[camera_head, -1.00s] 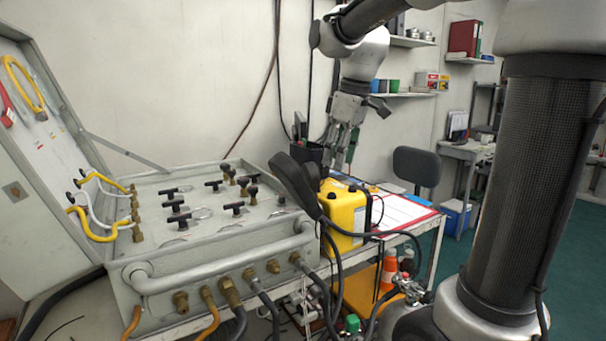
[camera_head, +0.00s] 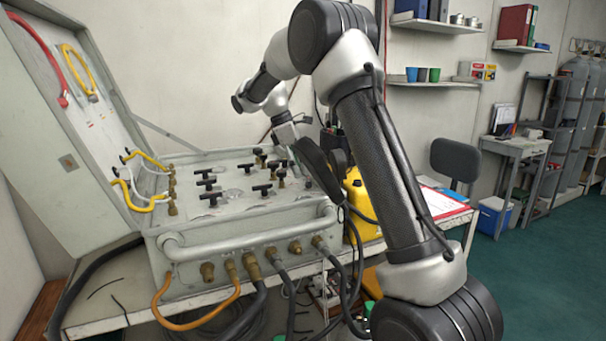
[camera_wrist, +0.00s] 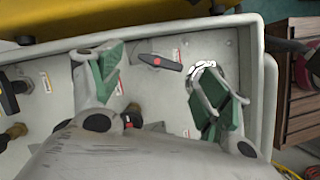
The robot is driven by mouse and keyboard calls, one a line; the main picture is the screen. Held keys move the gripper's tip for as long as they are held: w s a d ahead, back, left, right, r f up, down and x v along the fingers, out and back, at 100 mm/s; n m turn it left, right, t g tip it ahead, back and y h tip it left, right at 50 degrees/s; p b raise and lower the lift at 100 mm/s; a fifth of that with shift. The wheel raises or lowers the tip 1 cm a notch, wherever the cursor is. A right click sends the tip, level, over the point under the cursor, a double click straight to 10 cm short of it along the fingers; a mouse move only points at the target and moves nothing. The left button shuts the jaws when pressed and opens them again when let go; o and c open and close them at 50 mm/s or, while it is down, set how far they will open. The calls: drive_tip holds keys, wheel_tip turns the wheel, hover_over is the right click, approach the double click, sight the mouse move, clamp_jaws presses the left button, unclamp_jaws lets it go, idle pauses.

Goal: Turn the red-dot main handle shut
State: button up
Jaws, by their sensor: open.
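The red-dot main handle (camera_wrist: 160,62) shows in the wrist view as a dark lever with a red dot, lying on the grey panel (camera_wrist: 150,92) near its top edge in that picture. My gripper (camera_wrist: 162,72) is open. Its green-padded fingers stand wide apart, one to each side of the lever, and I see no contact. In the head view my gripper (camera_head: 289,140) is above the right rear part of the panel, its fingertips partly hidden. I cannot pick out the red dot there.
Several black T-handles (camera_head: 208,181) and brass fittings stand on the panel. A dark handset (camera_head: 318,163) and a yellow case (camera_head: 358,200) are at its right. Yellow hoses (camera_head: 143,203) are at its left, and a bar (camera_head: 245,233) runs along the front.

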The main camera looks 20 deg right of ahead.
sight(309, 183)
drive_tip(key=shift+x, duration=1.45)
drive_tip(key=shift+r, duration=0.1)
drive_tip(key=c, duration=1.1)
drive_tip(key=shift+c, duration=0.2)
